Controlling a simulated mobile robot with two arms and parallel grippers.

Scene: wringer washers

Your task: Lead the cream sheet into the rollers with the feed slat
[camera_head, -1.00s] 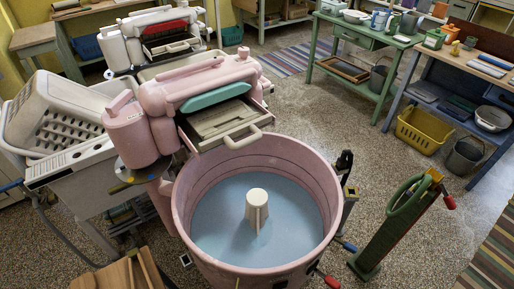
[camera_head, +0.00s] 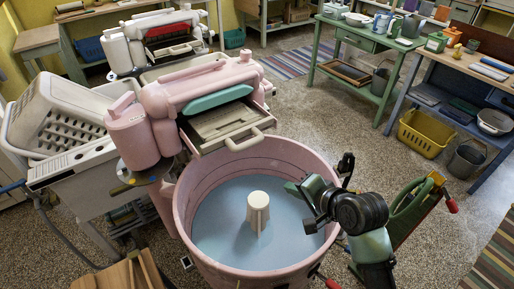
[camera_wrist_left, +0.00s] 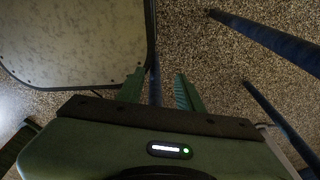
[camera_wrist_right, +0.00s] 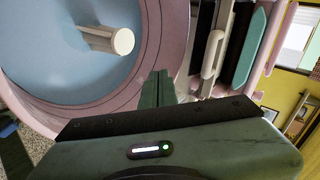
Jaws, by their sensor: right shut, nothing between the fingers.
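The pink wringer washer (camera_head: 195,84) stands left of centre, with a teal bar (camera_head: 220,98) along its wringer head. A pale tray with a handle (camera_head: 232,125) sticks out below the bar, over the rim of the pink tub (camera_head: 181,215). The teal bar also shows in the right wrist view (camera_wrist_right: 248,48). I cannot make out the cream sheet, the feed slat or the rollers themselves. My right gripper (camera_head: 292,187) is shut and empty above the right side of the tub. My left gripper (camera_wrist_left: 158,85) is open and empty, outside the head view.
A cream agitator post (camera_head: 258,208) stands in the tub's blue water. A green upright stand (camera_head: 412,205) is just right of my right arm. A green table (camera_head: 362,38), a blue bench (camera_head: 455,62) and a yellow basket (camera_head: 424,133) are farther back. The speckled floor between is clear.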

